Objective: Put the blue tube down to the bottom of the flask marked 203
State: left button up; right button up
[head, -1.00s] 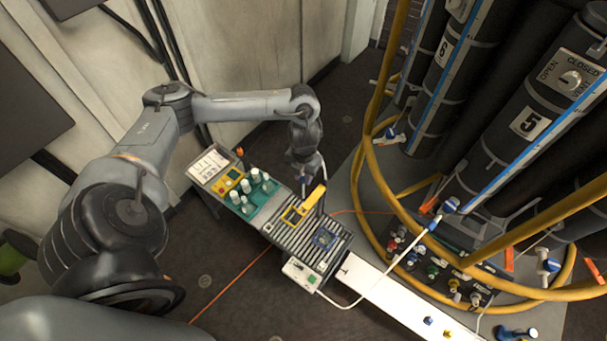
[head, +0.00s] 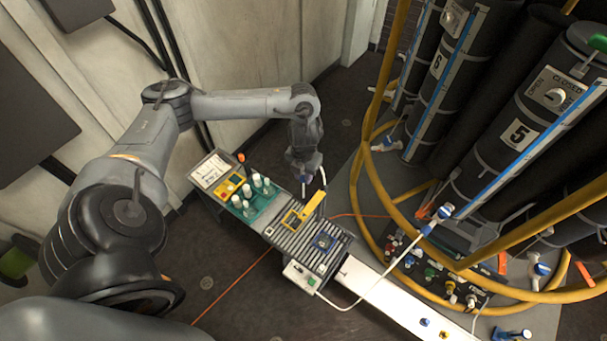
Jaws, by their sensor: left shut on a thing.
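My left gripper (head: 304,174) points down beyond the far edge of a slatted bench. It is shut on a small piece with a blue part and a pale tip, which looks like the end of the blue tube (head: 303,187); the fingers hide much of it. A thin white length (head: 322,177) curves beside the gripper. Several white-capped flasks (head: 247,190) stand upright in a green rack (head: 262,207), to the left of the gripper and apart from it. Their markings are too small to read, so I cannot tell which is 203. My right gripper is out of view.
A yellow bracket (head: 313,203) rises from the slatted bench (head: 318,262) close to the gripper. A white hose (head: 397,262) runs from a control box (head: 301,277) to a blue-ended fitting (head: 444,211). Yellow rails (head: 364,190) ring tall dark cylinders at right.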

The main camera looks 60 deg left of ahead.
pick_arm(q)
jog(key=shift+r, duration=1.8)
jog(key=w+d+f+m+b, duration=0.1)
jog(key=w+d+f+b, duration=0.1)
jog(key=f+b, duration=0.4)
jog(key=w+d+f+m+b, duration=0.2)
jog(key=f+b, duration=0.5)
jog(key=f, duration=1)
jog(key=w+d+f+m+b, duration=0.1)
jog(key=w+d+f+b, duration=0.1)
jog(key=f+b, duration=0.4)
notch_tip(320, 180, down, 6)
jog(key=shift+w+d+r+m+b, duration=0.2)
jog(key=shift+w+d+m+b, duration=0.1)
jog(key=shift+w, duration=0.55)
jog(key=shift+a+f+b, duration=0.1)
jog(key=shift+f+b, duration=0.2)
jog(key=shift+f, duration=0.15)
